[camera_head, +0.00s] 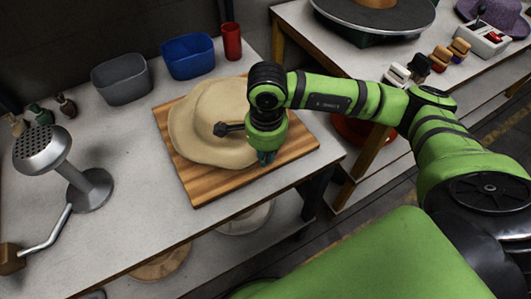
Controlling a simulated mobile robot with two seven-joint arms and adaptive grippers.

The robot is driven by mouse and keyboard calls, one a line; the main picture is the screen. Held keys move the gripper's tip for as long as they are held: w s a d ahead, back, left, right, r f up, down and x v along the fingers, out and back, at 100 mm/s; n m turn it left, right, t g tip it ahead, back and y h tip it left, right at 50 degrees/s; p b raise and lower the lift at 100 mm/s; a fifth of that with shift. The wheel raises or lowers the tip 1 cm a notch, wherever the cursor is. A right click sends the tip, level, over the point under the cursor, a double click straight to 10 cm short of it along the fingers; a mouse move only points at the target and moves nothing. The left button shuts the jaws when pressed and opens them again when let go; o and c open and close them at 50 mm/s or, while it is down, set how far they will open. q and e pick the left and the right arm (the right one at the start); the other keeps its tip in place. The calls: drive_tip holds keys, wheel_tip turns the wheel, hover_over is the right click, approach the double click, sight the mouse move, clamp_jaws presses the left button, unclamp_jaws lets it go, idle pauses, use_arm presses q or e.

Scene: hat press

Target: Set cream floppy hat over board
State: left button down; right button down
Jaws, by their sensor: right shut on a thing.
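The cream floppy hat (207,103) lies over the striped wooden board (204,190) on the left table. Its wavy brim covers most of the board's upper and left part. My right arm reaches in from the right, and its wrist hides the hat's right side. My right gripper (266,158) points down at the brim's right edge, over the board. It is shut on the hat's brim, though the fingertips are small and partly hidden by the wrist. My left gripper is out of view.
A grey bin (122,80), a blue bin (188,57) and a red cup (232,42) stand behind the board. A metal steamer (88,188) stands at the left. A second table at right holds a hat press (373,20), several brushes and a purple hat (497,14).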

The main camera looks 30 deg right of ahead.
drive_tip(key=c, duration=1.2)
unclamp_jaws()
drive_tip(key=shift+c, duration=0.2)
drive_tip(key=shift+r, duration=0.1)
wheel_tip(320, 180, up, 12)
drive_tip(key=shift+s, duration=0.15)
